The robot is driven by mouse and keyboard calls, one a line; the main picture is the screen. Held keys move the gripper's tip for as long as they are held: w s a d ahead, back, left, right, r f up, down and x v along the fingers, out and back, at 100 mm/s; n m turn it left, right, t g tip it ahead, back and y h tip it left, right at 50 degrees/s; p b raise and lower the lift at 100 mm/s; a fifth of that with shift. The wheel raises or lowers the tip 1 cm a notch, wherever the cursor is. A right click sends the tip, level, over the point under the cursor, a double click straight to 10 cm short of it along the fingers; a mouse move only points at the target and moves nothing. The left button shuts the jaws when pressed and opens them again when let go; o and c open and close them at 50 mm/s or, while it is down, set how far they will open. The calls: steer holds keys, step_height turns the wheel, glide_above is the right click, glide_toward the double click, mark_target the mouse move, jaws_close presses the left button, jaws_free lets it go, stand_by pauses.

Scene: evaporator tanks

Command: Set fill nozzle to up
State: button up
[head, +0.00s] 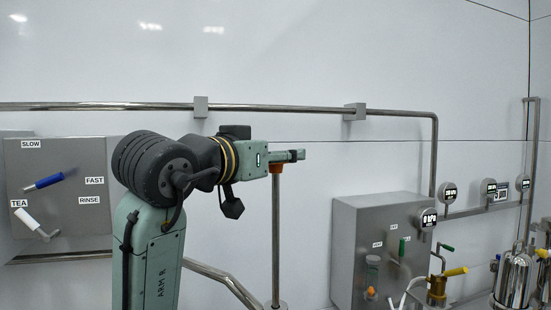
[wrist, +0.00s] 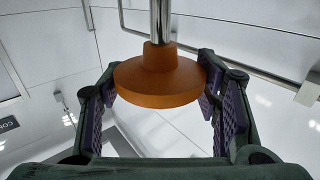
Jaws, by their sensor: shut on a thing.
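An orange flanged knob (wrist: 160,82) sits on the end of a steel rod (wrist: 160,22) in the wrist view. My gripper (wrist: 158,92) has a purple-padded finger on either side of the knob and is shut on it. In the head view the orange knob (head: 277,168) tops an upright steel rod (head: 276,235), under the end of my gripper (head: 292,156). No label names the fill nozzle, and I cannot tell for certain that this knob is it. The exact finger contact is partly hidden.
A left panel (head: 75,165) carries a blue lever (head: 44,182) and a white lever (head: 32,220), labelled SLOW, FAST, TEA and RINSE. A grey box (head: 345,235) with a green handle, gauges, pipes and a steel tank (head: 515,275) stand at right. A pipe (head: 290,108) runs along the wall.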

steer(key=shift+a+r, duration=0.1)
steer(key=shift+r, duration=0.25)
steer(key=o, duration=1.7)
steer(key=shift+f, duration=0.15)
steer(key=shift+o, duration=0.2)
steer(key=v, duration=1.2)
